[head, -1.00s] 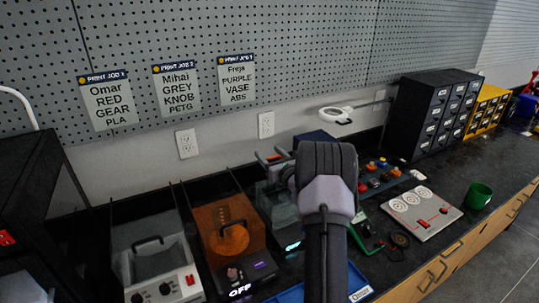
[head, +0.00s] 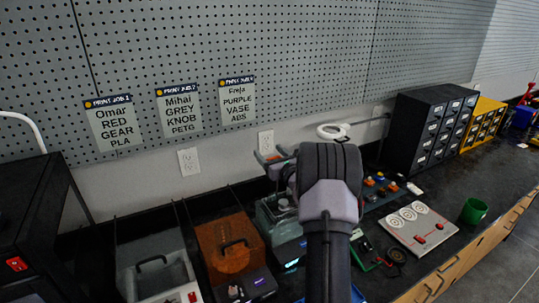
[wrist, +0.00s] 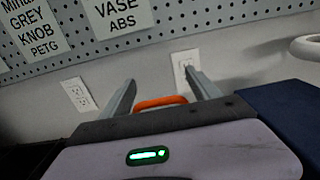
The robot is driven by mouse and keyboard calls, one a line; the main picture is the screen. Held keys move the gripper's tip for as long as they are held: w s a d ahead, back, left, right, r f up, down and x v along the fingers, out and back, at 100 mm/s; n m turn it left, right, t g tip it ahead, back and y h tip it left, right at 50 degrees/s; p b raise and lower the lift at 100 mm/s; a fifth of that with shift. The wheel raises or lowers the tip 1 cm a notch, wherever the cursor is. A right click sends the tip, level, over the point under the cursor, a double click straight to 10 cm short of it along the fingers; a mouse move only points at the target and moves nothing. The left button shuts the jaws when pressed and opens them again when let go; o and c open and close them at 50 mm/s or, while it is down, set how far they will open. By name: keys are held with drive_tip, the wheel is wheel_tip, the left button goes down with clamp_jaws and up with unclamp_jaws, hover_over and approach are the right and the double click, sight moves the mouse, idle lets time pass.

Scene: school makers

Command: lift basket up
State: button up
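My gripper (head: 272,156) is in the middle of the head view, raised above a teal, open-topped machine (head: 288,252) on the bench. Its two grey fingers also show in the wrist view (wrist: 161,90), with an orange handle (wrist: 160,102) between them. The handle appears held between the fingers, though the contact itself is not clear. In the head view a small reddish part of it (head: 275,158) shows at the fingertips. The basket's body is hidden behind my wrist and hand.
An orange-lidded machine (head: 231,262) and a grey-lidded one (head: 152,274) stand to the left. Black drawer cabinets (head: 433,128) and a ring lamp (head: 333,131) stand behind. The pegboard wall is close.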

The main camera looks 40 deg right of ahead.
drive_tip(key=shift+f, duration=0.1)
drive_tip(key=p+v, duration=0.2)
drive_tip(key=v, duration=1.5)
drive_tip(key=shift+s, duration=0.2)
